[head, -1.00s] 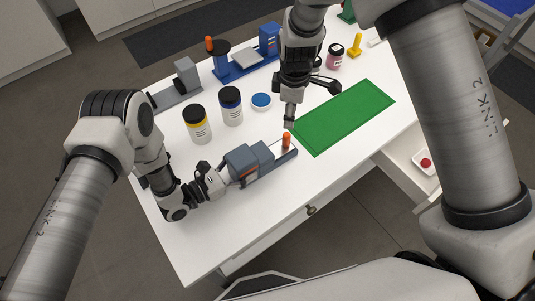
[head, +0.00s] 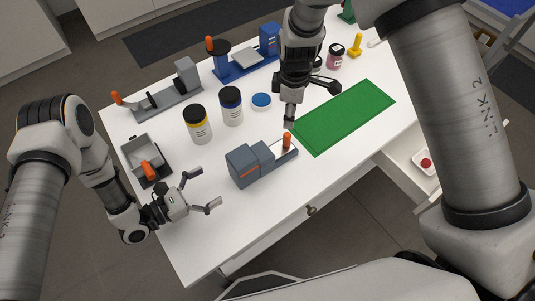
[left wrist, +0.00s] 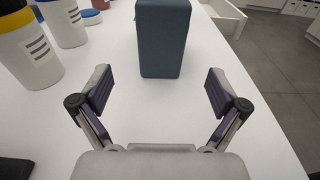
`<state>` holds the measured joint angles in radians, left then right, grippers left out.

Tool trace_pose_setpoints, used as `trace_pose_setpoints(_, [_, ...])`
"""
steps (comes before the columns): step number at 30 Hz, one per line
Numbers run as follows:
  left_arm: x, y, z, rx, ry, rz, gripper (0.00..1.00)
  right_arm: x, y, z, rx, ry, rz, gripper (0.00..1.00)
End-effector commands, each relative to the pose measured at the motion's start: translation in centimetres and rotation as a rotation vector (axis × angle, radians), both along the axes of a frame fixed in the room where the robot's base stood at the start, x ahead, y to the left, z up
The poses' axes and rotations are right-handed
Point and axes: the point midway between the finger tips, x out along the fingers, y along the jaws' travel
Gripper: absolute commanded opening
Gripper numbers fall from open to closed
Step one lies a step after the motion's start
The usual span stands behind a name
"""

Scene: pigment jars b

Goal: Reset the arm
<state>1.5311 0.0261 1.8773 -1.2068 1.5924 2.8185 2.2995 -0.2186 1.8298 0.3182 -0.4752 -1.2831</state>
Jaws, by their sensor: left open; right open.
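My left gripper (head: 201,191) is open and empty above the left front part of the white table (head: 245,225). A dark blue-grey device with an orange handle (head: 251,165) stands to its right, apart from it. In the left wrist view the device (left wrist: 162,38) is ahead, beyond the open fingers (left wrist: 157,92). My right gripper (head: 311,99) is open and points down beside the left end of the green mat (head: 345,115). Nothing shows between its fingers.
A yellow-banded jar (head: 198,124), a blue-banded jar (head: 231,106) and a blue lid (head: 261,101) stand mid-table. A grey fixture (head: 170,99) and a blue stand (head: 233,73) are behind. An open drawer (head: 401,159) juts out front right.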

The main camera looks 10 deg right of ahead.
Motion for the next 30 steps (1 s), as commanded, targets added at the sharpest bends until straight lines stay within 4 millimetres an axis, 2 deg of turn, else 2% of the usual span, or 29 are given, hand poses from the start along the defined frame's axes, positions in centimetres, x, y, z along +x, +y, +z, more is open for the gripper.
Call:
trace_pose_setpoints(4, [-0.5,1.1,0.1,-0.001,0.0,0.001,0.98,0.0,0.0,0.0,0.0,0.0,0.0,0.49])
trace_pose_setpoints(20, [-0.5,1.1,0.3,0.0,0.0,-0.001,0.98,0.0,0.0,0.2,0.0,0.0,0.0,0.49])
trace_pose_setpoints(30, [-0.5,1.1,6.8,0.0,0.0,-0.001,0.98,0.0,0.0,6.6,0.0,0.0,0.0,0.49])
